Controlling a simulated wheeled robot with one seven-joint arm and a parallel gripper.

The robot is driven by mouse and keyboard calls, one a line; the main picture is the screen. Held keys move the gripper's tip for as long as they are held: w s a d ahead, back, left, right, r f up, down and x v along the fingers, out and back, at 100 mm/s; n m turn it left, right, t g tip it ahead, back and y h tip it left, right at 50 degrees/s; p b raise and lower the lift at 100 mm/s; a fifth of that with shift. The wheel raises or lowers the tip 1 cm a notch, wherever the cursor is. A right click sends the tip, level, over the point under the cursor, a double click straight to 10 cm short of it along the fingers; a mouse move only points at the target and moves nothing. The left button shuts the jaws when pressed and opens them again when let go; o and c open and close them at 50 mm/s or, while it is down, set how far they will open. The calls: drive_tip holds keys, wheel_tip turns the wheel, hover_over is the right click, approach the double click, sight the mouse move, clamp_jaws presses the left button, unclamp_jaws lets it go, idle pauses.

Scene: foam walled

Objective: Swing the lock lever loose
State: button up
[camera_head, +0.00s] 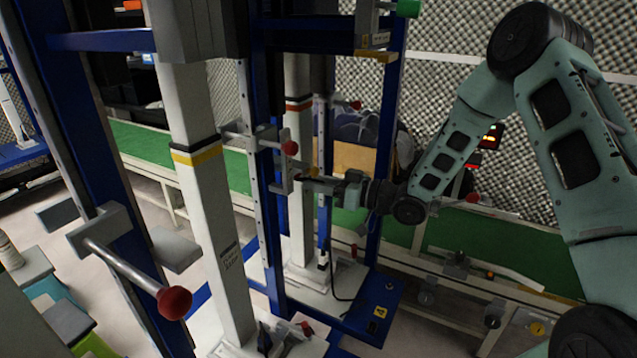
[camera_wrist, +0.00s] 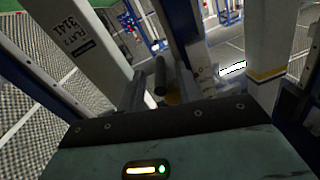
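Several lock levers with red ball knobs show on the blue rack frames. The largest, a grey lever with a red knob (camera_head: 174,302), sticks out at the front left. Another red-knobbed lever (camera_head: 290,148) sits on the middle blue upright, just above and left of my gripper (camera_head: 303,183). My gripper points left and is close to a grey plate on that upright. In the wrist view, my gripper's fingers (camera_wrist: 160,91) stand apart, with a dark rod (camera_wrist: 160,74) between or just beyond them. I cannot tell whether they touch it. Which lever the task means is not clear.
Blue uprights crowd around my gripper. A green-topped bench (camera_head: 510,258) runs behind, before a foam wall (camera_head: 440,85). A low blue base (camera_head: 375,310) lies below.

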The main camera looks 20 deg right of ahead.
sight(299, 178)
drive_tip(key=shift+w+a, duration=0.1)
drive_tip(key=shift+a, duration=0.05)
clamp_jaws()
drive_tip(key=shift+w, duration=0.1)
drive_tip(key=w+n+g+y, duration=0.1)
drive_tip(key=n+g, duration=0.1)
drive_tip(key=g, duration=0.1)
drive_tip(key=d+n+g+y, duration=0.1)
drive_tip(key=n+g, duration=0.1)
drive_tip(key=w+n+g+y, duration=0.1)
drive_tip(key=n+g+y, duration=0.1)
drive_tip(key=g, duration=0.1)
drive_tip(key=shift+w+d+g, duration=0.2)
drive_tip(key=shift+w+g, duration=0.1)
drive_tip(key=shift+w, duration=0.05)
drive_tip(key=shift+w+d+n+g+y, duration=0.1)
drive_tip(key=shift+w+n+g+y, duration=0.25)
drive_tip(key=shift+n+g, duration=0.7)
drive_tip(key=shift+w, duration=0.1)
